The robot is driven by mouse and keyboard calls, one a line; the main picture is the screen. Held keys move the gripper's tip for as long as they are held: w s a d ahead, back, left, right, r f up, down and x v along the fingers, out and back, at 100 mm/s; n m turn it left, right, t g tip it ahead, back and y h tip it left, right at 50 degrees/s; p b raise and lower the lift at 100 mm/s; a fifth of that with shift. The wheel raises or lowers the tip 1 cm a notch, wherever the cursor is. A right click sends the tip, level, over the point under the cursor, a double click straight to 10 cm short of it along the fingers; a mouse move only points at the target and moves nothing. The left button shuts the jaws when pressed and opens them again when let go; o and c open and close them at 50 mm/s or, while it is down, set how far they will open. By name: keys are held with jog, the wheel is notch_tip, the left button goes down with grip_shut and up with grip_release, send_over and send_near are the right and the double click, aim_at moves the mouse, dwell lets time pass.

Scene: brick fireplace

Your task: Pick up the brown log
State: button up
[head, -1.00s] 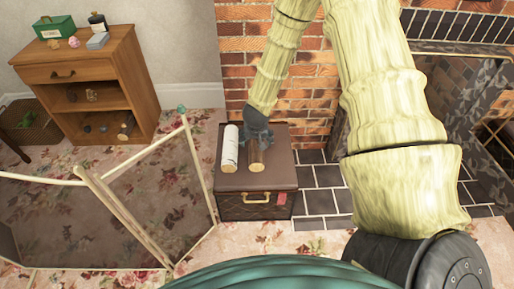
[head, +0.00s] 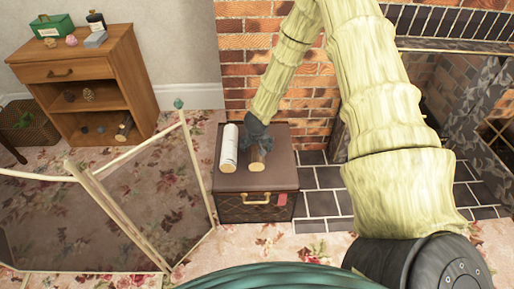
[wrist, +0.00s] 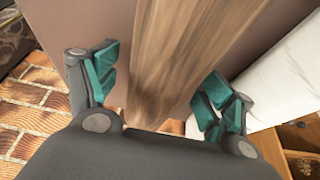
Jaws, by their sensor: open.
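The brown log (head: 257,158) lies on top of a brown chest (head: 284,172), to the right of a white birch-like log (head: 229,150). My gripper (head: 258,136) is over the far part of the brown log in the head view and hides that part. In the wrist view the brown log (wrist: 183,55) runs between the two teal-padded fingers of my gripper (wrist: 158,88), which are spread apart with a gap on each side of it. The white log (wrist: 284,70) lies beyond the right finger, close to it.
A wooden cabinet (head: 70,72) with small items stands at the back left. A mesh fire screen with pale rods (head: 184,150) stands left of the chest. A brick wall (head: 243,70) rises right behind the chest, and the fireplace is at the right.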

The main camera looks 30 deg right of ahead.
jog(key=c, duration=1.4)
jog(key=shift+r, duration=0.1)
